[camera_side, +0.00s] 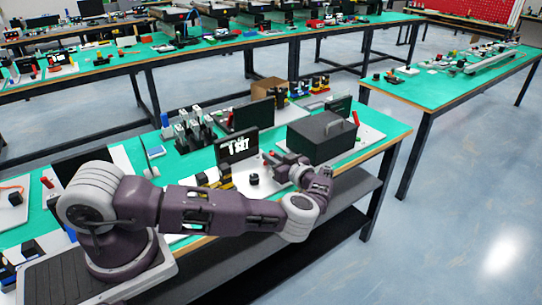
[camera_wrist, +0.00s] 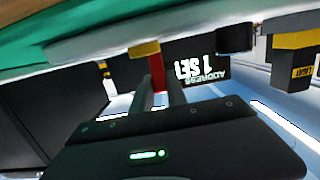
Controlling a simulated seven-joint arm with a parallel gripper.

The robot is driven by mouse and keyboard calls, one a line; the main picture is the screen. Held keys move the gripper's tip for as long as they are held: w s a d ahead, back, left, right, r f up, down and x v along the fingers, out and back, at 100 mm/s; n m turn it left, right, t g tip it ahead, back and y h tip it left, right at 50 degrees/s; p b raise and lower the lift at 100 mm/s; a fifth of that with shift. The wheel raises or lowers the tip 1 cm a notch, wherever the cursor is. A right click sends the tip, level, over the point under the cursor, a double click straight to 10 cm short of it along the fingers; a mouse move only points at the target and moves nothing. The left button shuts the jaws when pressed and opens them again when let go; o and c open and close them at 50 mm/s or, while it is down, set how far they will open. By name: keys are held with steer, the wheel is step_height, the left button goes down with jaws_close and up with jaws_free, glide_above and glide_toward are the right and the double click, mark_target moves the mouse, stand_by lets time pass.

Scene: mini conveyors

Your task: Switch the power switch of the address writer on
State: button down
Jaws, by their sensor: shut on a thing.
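The address writer shows as a black display (camera_side: 237,147) reading "1 SET"; in the wrist view the display (camera_wrist: 200,70) reads "ADDRESS 1 SET" upside down. A red switch lever (camera_wrist: 157,70) on a yellow base (camera_wrist: 145,48) stands in front of the display in the wrist view. My gripper (camera_wrist: 160,88) has its two fingers close around the red lever and is shut on it. In the side view my gripper (camera_side: 272,160) is low beside the display's right end, and the lever is mostly hidden there. A black knob (camera_side: 253,179) stands on the white plate; it also shows in the wrist view (camera_wrist: 235,38).
A large black case with a handle (camera_side: 320,137) stands close to the right of my gripper. A black and yellow part (camera_wrist: 295,60) marked "LIGHT" is on the other side of the knob. Several small devices crowd the green table behind.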

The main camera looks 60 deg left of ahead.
stand_by(0.4)
steer(key=c, duration=1.3)
jaws_free()
steer(key=d, duration=0.7)
steer(key=shift+r, duration=0.4)
